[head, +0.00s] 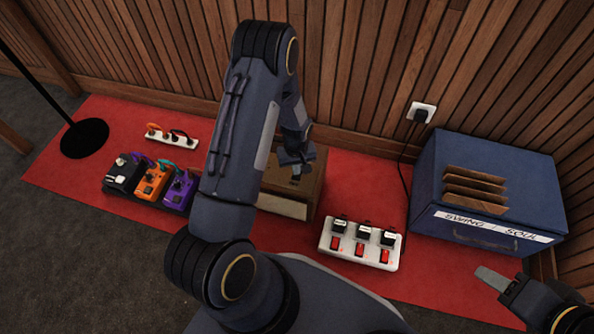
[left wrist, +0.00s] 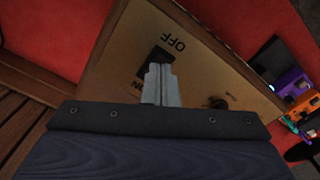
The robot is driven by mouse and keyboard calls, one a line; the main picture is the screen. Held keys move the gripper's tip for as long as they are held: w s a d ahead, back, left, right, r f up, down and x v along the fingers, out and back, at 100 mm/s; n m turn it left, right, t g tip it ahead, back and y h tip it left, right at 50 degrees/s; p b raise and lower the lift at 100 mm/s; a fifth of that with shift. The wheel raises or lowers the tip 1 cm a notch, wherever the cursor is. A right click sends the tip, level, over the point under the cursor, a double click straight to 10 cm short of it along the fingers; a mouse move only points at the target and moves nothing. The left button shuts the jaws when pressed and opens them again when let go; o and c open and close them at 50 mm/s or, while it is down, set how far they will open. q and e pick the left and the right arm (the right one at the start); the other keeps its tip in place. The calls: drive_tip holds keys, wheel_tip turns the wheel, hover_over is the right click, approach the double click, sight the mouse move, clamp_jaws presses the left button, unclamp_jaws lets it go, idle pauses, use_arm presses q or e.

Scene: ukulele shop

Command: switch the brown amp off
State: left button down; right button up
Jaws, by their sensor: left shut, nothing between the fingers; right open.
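The brown amp (head: 309,190) stands on the red mat by the wall, partly hidden behind my left arm. In the left wrist view its tan panel (left wrist: 118,72) fills the middle, with a black switch (left wrist: 158,58) between an OFF label (left wrist: 174,43) and a partly covered ON label. My left gripper (head: 295,172) is over the amp; its shut, empty fingertips (left wrist: 160,68) are at the switch, hiding part of it. I cannot tell whether they touch, or which way the switch is set. My right gripper (head: 500,283) is open at the lower right, away from the amp.
A white power strip (head: 360,246) with red switches lies right of the amp. A blue box (head: 480,185) with brown sleeves stands further right. Pedals (head: 150,183) and a small white strip (head: 171,139) lie left.

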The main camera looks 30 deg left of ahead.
use_arm(q)
drive_tip(key=shift+f+b, duration=0.5)
drive_tip(key=shift+f, duration=0.2)
idle(0.3)
drive_tip(key=shift+r+p, duration=2.5)
drive_tip(key=shift+r, duration=0.95)
drive_tip(key=shift+r, duration=0.1)
